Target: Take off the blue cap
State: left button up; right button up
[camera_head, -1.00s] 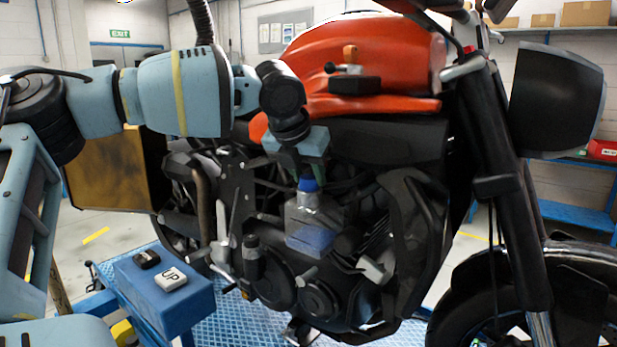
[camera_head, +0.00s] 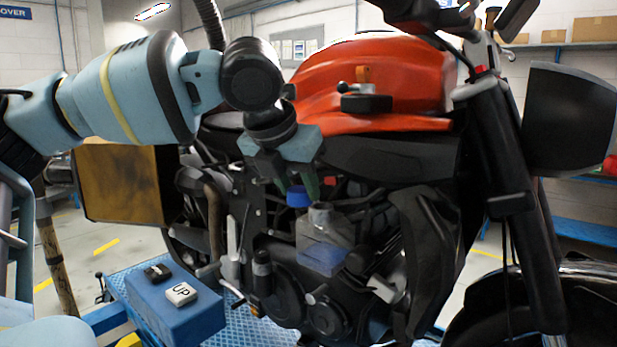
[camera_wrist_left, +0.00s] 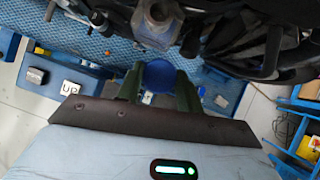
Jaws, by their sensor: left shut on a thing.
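The blue cap (camera_head: 298,198) is between the fingertips of my left gripper (camera_head: 297,187), which is shut on it. In the left wrist view the cap (camera_wrist_left: 158,76) sits between the two green fingers. The clear reservoir bottle (camera_head: 322,236), with blue fluid in its lower part, stands at the motorcycle's engine. Its neck is bare, and the cap is apart from it, up and to the left. The bottle's open neck (camera_wrist_left: 160,12) also shows at the top of the left wrist view. My right gripper is not in view.
The motorcycle has an orange tank (camera_head: 375,75) above the bottle and a dark fork (camera_head: 508,200) to the right. A blue box (camera_head: 176,312) with a dark button and a white UP button stands at the lower left. Levers and pipes crowd the engine's left side.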

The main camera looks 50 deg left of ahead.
pick_arm(q)
jog(key=shift+s+d+r, duration=0.1)
jog(key=shift+s+d, duration=0.25)
jog(key=shift+s, duration=0.4)
jog(key=shift+s+d+r, duration=0.1)
jog(key=shift+s+d, duration=0.3)
jog(key=shift+s, duration=0.4)
jog(key=shift+s+d+r, duration=0.1)
jog(key=shift+s+d, duration=0.25)
jog(key=shift+s, duration=0.4)
jog(key=shift+f, duration=0.15)
